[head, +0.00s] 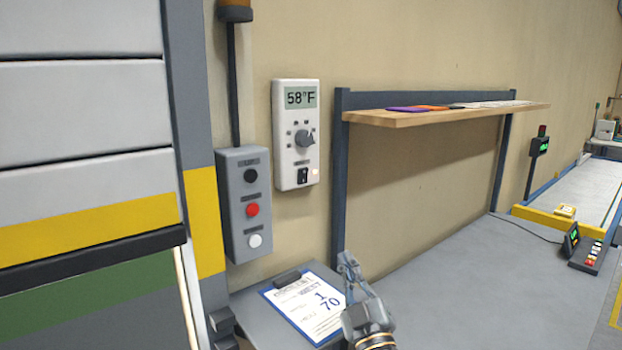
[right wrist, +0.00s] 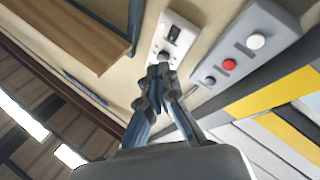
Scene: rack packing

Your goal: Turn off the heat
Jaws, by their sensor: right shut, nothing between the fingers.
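A white thermostat (head: 297,134) is mounted on the wall, its display reading 58°F. My left gripper is not in view.
A grey button box (head: 245,205) with black, red and white buttons is left of the thermostat. A clipboard (head: 305,303) lies on the grey table below. A wooden shelf (head: 440,114) juts out to the right. A roller door (head: 85,130) is at left.

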